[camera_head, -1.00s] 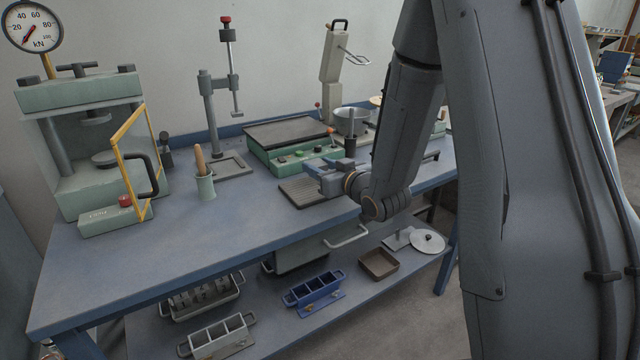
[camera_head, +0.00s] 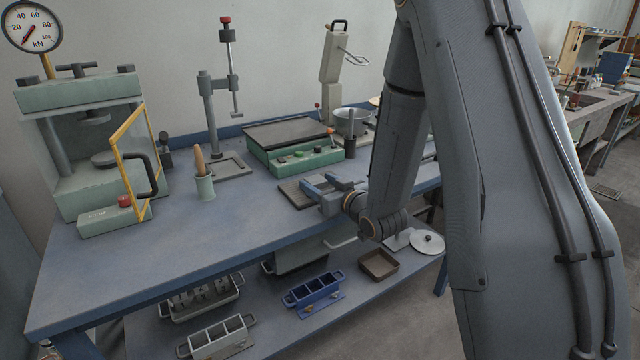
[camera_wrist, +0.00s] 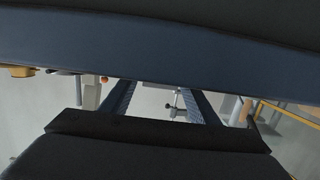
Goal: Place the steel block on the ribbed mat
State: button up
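The ribbed mat (camera_head: 291,194) is a dark, flat, grooved plate on the blue bench top, in front of the green device. My gripper (camera_head: 316,185) is over the mat's right part in the head view and hides some of it. Its two blue-grey fingers point left and stand apart. In the wrist view my gripper (camera_wrist: 158,103) also shows its fingers apart, with only wall and distant equipment visible between them. I cannot make out the steel block in either view.
A green device (camera_head: 300,160) stands behind the mat, with a dark cylinder (camera_head: 350,148) to its right. A cup with a wooden handle (camera_head: 204,187) is further left, near the press (camera_head: 85,150). The bench front is clear. Trays (camera_head: 314,290) sit on the lower shelf.

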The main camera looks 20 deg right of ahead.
jog(key=shift+r, duration=0.1)
jog(key=shift+s+d+r, duration=0.1)
jog(key=shift+s, duration=0.05)
jog(key=v, duration=1.1)
jog(key=shift+s, duration=0.35)
